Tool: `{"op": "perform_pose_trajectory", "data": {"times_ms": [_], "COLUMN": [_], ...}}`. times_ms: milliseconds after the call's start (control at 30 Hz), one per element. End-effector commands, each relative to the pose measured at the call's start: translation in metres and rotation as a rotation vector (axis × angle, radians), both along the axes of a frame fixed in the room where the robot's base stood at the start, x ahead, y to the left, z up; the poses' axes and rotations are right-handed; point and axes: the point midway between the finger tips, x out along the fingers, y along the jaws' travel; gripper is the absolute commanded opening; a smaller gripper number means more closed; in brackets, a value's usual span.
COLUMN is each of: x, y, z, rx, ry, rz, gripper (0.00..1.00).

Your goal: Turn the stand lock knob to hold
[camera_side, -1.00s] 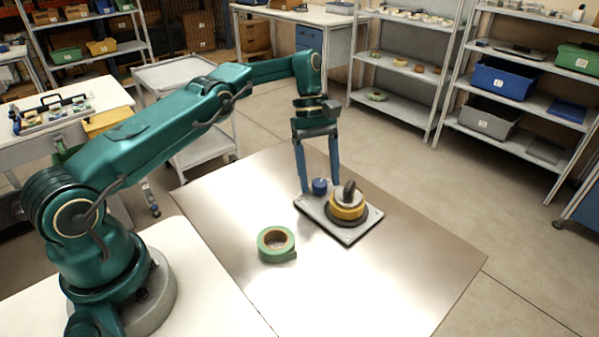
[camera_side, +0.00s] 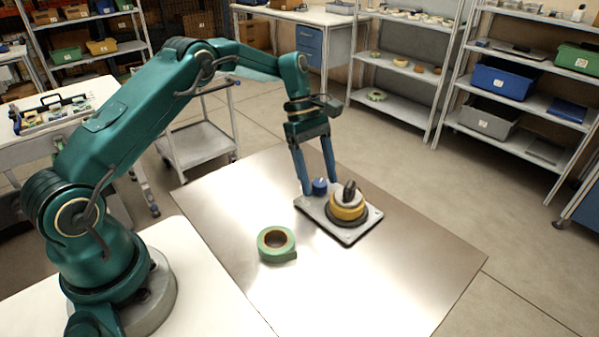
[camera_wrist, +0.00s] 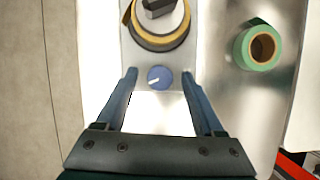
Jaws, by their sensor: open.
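The stand is a pale grey plate (camera_side: 358,233) on the metal sheet. A blue round lock knob (camera_side: 320,187) sits on its far left part; in the wrist view the knob (camera_wrist: 159,78) has a white pointer line aimed left and slightly down. A yellow tape reel (camera_side: 347,208) is on the stand with a dark grip on top. My gripper (camera_side: 318,190) is open and empty, its fingers pointing down. In the wrist view its fingertips (camera_wrist: 159,74) are on either side of the knob, apart from it. Finger height against the knob is hard to tell.
A green tape roll (camera_side: 277,244) lies on the metal sheet (camera_side: 400,290) left of the stand. The sheet's front and right are clear. Shelves (camera_side: 520,90) stand well behind.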

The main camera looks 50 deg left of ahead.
Motion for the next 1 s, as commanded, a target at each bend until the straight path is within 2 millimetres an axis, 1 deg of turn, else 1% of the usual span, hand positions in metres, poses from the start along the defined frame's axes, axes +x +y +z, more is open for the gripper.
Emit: {"op": "perform_pose_trajectory", "data": {"times_ms": [267,567,867,1000], "x": [-0.002,-0.004,-0.006,-0.011], "y": [0.0,-0.001,-0.003,0.007], "z": [0.001,0.0,0.0,0.027], "rx": [0.0,0.0,0.0,-0.001], "ry": [0.0,0.002,0.001,-0.008], "rz": [0.215,0.5,0.874,0.881], "gripper": [0.7,0.7,0.7,0.7]}}
